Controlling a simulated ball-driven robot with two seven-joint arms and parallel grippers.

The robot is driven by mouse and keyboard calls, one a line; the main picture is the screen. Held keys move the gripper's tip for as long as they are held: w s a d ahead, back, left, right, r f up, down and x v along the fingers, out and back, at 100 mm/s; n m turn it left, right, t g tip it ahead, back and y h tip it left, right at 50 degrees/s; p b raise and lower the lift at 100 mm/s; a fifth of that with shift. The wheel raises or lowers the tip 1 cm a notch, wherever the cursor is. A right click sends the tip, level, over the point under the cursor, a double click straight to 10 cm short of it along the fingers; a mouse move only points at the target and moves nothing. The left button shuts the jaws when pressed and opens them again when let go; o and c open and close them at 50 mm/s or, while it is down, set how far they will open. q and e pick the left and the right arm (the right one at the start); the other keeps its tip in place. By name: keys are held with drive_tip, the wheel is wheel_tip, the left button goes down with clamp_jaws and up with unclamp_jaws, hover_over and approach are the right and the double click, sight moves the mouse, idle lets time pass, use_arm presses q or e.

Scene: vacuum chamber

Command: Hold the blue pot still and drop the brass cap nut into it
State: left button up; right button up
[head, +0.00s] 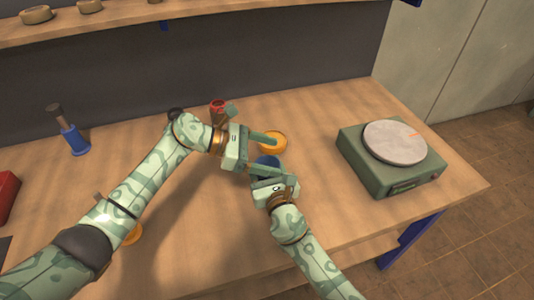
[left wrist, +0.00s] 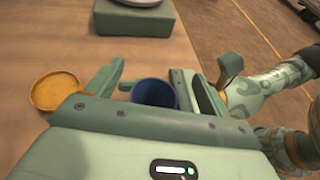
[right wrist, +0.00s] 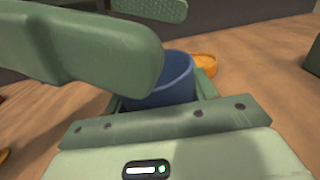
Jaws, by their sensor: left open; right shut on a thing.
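The blue pot (head: 266,160) stands on the bench between my two grippers. It also shows in the left wrist view (left wrist: 153,93) and the right wrist view (right wrist: 173,80). My right gripper (head: 268,172) is shut on the pot from the near side, with a finger on each side of it in the right wrist view. My left gripper (head: 275,156) is open at the pot, with its fingers spread and nothing held between them. One left finger crosses in front of the right wrist camera. I cannot see the brass cap nut; the inside of the pot shows only dark blue.
An orange dish (head: 272,142) lies just behind the pot. A green scale (head: 388,160) with a round plate stands to the right. A red object (head: 217,106) stands behind my left wrist, and a blue-based tool (head: 74,138) stands at the far left. Bench between pot and scale is clear.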

use_arm(q)
drive_tip(key=shift+r, duration=2.45)
use_arm(e)
drive_tip(key=o, duration=1.1)
